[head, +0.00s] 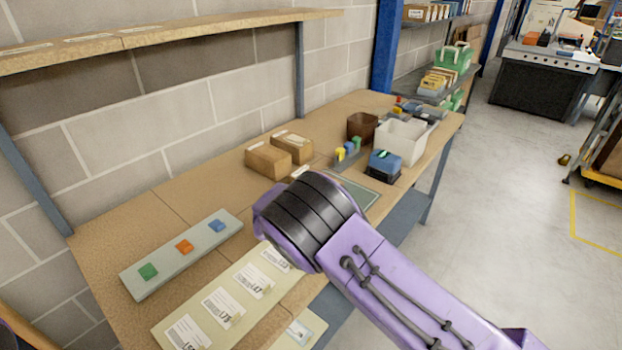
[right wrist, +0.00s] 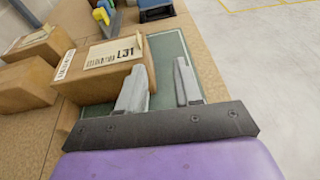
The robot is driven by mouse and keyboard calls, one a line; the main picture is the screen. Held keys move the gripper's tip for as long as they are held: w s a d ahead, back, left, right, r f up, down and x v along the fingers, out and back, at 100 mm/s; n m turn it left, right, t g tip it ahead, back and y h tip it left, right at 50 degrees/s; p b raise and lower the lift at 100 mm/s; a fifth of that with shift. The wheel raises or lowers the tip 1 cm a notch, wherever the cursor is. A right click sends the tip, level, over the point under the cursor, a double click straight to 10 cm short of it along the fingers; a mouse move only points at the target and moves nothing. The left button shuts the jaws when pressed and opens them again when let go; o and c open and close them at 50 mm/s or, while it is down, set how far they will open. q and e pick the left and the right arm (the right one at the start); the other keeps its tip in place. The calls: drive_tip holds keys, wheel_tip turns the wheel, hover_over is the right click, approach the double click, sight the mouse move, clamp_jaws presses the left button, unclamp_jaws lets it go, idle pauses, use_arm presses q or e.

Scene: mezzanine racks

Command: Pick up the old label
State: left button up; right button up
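In the right wrist view a brown carton (right wrist: 105,82) stands on a green mat (right wrist: 172,55). A worn beige label (right wrist: 113,54) reading "L31" lies on its top, and a smaller white label (right wrist: 65,64) sits at its left edge. I cannot tell for certain which is the old label. My right gripper (right wrist: 160,72) is open and empty, its left finger close to the carton's right side; contact is unclear. In the head view my right arm hides the gripper and most of this carton. My left gripper is not in view.
A pale sheet of barcode labels (head: 240,294) and a strip with green, orange and blue buttons (head: 184,252) lie at the front of the bench. Two cartons (head: 268,160) (head: 292,147) stand behind. A white bin (head: 402,141), brown bin (head: 362,127) and blue device (head: 384,164) stand farther right.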

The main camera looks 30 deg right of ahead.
drive_tip(key=shift+n+t+h, duration=0.3)
drive_tip(key=shift+t+h, duration=0.2)
drive_tip(key=w+d+b, duration=0.2)
drive_tip(key=d, duration=0.1)
drive_tip(key=w+d+b, duration=0.1)
drive_tip(key=w+d, duration=0.2)
drive_tip(key=shift+w+d+f+b, duration=0.15)
drive_tip(key=shift+w+b, duration=0.15)
drive_tip(key=shift+b, duration=0.1)
drive_tip(key=shift+w+d, duration=0.1)
clamp_jaws()
